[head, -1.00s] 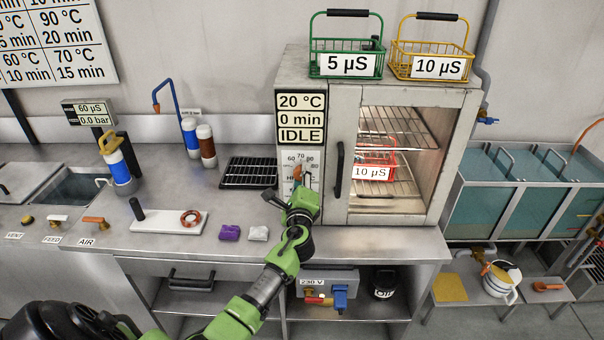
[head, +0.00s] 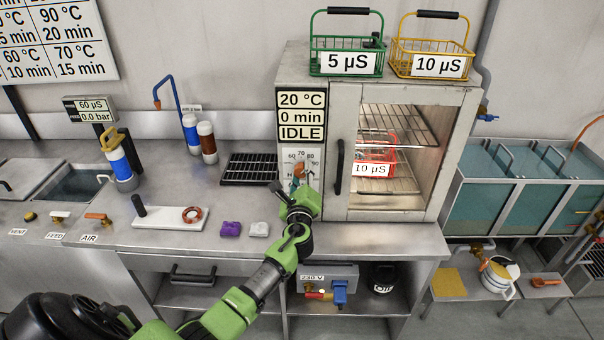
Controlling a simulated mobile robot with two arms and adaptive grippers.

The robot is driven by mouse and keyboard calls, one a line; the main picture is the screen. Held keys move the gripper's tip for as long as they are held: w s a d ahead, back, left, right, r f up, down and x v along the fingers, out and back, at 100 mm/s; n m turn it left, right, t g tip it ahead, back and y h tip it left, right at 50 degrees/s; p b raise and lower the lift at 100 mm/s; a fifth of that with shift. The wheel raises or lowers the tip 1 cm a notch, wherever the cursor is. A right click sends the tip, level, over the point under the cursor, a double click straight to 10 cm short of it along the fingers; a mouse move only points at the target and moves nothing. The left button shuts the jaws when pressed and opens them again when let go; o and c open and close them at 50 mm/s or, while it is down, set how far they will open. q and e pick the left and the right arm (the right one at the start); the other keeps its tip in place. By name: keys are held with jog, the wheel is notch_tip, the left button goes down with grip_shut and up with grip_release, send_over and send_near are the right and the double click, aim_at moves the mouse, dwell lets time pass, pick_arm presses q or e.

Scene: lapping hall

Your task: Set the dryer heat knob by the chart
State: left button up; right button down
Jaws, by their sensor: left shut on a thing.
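The dryer (head: 405,92) stands on the bench with its lit window showing a red basket (head: 376,150) tagged 10 µS. Its display (head: 301,116) reads 20 °C, 0 min, IDLE. Below is the heat dial (head: 288,156), marked 50 to 90 or so, with an orange-red knob (head: 299,171). My left gripper (head: 294,188) is at the knob from below and shut on it. It hides the knob's lower part, and I cannot read the exact setting. The chart (head: 50,42) at the upper left is cut off; 90 °C 20 min and 70 °C 15 min show.
A green basket (head: 345,65) tagged 5 µS and a yellow basket (head: 437,66) tagged 10 µS stand on the dryer. A black rack (head: 250,170), purple cloth (head: 231,229) and white cloth (head: 259,230) lie on the bench left of my gripper.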

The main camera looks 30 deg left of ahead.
pick_arm(q)
jog(key=o, duration=1.1)
jog(key=shift+w+a+r, duration=0.1)
jog(key=shift+a+r, duration=0.1)
jog(key=shift+r, duration=0.2)
jog(key=shift+f, duration=0.3)
jog(key=shift+d, duration=0.1)
jog(key=v, duration=1.2)
jog(key=shift+w, duration=0.1)
